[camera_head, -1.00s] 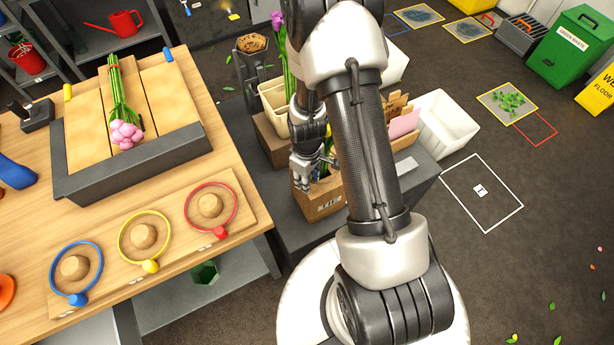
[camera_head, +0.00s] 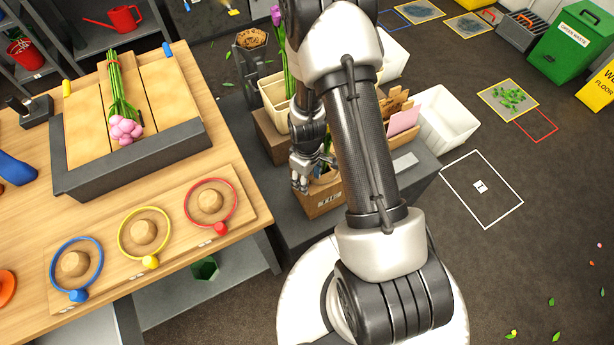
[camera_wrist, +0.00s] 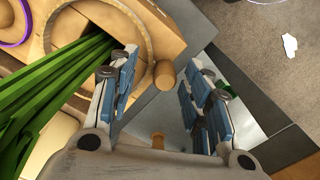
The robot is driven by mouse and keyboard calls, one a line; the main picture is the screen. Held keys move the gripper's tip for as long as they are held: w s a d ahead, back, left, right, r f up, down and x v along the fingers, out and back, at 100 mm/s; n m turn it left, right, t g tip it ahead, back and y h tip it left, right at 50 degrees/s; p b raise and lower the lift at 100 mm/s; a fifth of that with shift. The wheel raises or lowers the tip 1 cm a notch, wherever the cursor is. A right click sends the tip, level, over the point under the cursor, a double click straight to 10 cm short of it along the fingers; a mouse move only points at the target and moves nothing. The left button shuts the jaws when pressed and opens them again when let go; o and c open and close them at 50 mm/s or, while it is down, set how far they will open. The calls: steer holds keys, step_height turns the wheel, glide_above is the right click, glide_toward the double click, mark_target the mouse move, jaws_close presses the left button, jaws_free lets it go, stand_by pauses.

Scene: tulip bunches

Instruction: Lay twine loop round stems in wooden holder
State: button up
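My gripper (camera_head: 300,187) is at the left edge of the wooden holder (camera_head: 322,204) in the head view. In the wrist view my gripper (camera_wrist: 155,92) is open, with its padded fingers well apart and nothing clasped between them. The tan twine loop (camera_wrist: 147,35) lies at the holder (camera_wrist: 185,40), with its round knob (camera_wrist: 165,75) just beyond the gap between the fingers. Green stems (camera_wrist: 50,88) run in from the left and their ends show inside the loop. The left finger covers part of the loop's near side, so its full path round the stems is hidden.
Blue (camera_head: 76,243), yellow (camera_head: 144,210) and red (camera_head: 211,181) loops sit round pegs on the left bench. Pink tulips (camera_head: 126,130) lie in a tray there. A white bin (camera_head: 446,121) stands right of the holder. My arm covers part of the holder.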

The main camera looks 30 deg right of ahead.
steer(key=shift+o, duration=0.3)
step_height(320, 180, up, 12)
stand_by(0.5)
steer(key=shift+r, duration=0.1)
stand_by(0.6)
steer(key=s+a+r+m+t, duration=0.1)
steer(key=s+a+r, duration=0.1)
steer(key=r, duration=0.7)
steer(key=s+a+r+m+t, duration=0.1)
steer(key=s+a+r+m, duration=0.1)
steer(key=r, duration=0.6)
steer(key=s+a+r+m+t, duration=0.2)
steer(key=s+r, duration=0.8)
steer(key=s, duration=0.2)
steer(key=shift+a+m+t, duration=0.3)
steer(key=shift+a+m, duration=0.05)
steer(key=shift+m, duration=0.05)
steer(key=shift+c, duration=0.4)
